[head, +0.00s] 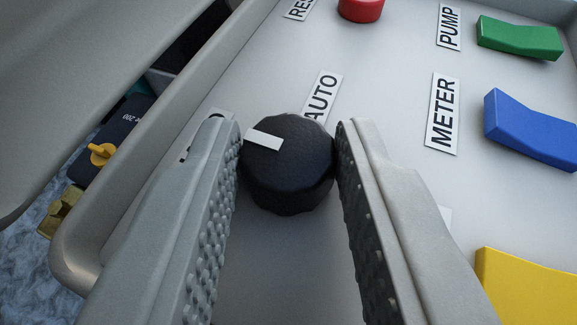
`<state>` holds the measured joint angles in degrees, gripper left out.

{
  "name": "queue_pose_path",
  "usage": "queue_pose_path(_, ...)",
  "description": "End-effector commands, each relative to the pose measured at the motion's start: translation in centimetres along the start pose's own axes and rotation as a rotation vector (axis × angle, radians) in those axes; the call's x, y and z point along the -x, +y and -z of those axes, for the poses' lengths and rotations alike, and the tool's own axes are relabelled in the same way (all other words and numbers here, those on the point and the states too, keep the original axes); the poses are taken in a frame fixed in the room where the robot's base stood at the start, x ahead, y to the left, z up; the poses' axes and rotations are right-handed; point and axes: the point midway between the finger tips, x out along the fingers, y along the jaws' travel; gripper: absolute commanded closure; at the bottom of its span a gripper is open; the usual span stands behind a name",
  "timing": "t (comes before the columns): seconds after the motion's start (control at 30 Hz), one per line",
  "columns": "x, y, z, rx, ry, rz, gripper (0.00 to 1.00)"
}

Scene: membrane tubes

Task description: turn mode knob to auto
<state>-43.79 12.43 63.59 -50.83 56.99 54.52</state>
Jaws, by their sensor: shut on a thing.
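The mode knob (290,183) is black and round, with a white pointer mark (264,140) on its upper left part. The mark points to the left and slightly up, toward a label (222,114) mostly hidden behind my left finger. The AUTO label (322,97) lies on the panel just above the knob, a little right of its middle. My gripper (290,150) is shut on the knob, with one ridged finger on its left side and one on its right.
On the grey panel (210,70), a METER label (443,113) and blue rocker (530,130) lie right. A green rocker (520,38) by the PUMP label (449,27), a red button (361,8) and a yellow rocker (525,290) surround them. A raised rim (150,170) runs left.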

Motion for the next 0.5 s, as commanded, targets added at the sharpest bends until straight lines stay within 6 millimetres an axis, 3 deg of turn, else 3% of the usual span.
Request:
queue_pose_path(0.2, -0.06, -0.03, -0.09, 0.001, -0.002, 0.000, 0.95)
queue_pose_path(0.23, -0.06, -0.02, -0.09, 0.001, -0.002, 0.000, 0.70)
queue_pose_path(0.27, -0.06, -0.02, -0.09, 0.001, -0.002, 0.000, 0.64)
queue_pose_path(0.5, -0.02, 0.01, -0.03, 0.001, -0.001, 0.001, 0.63)
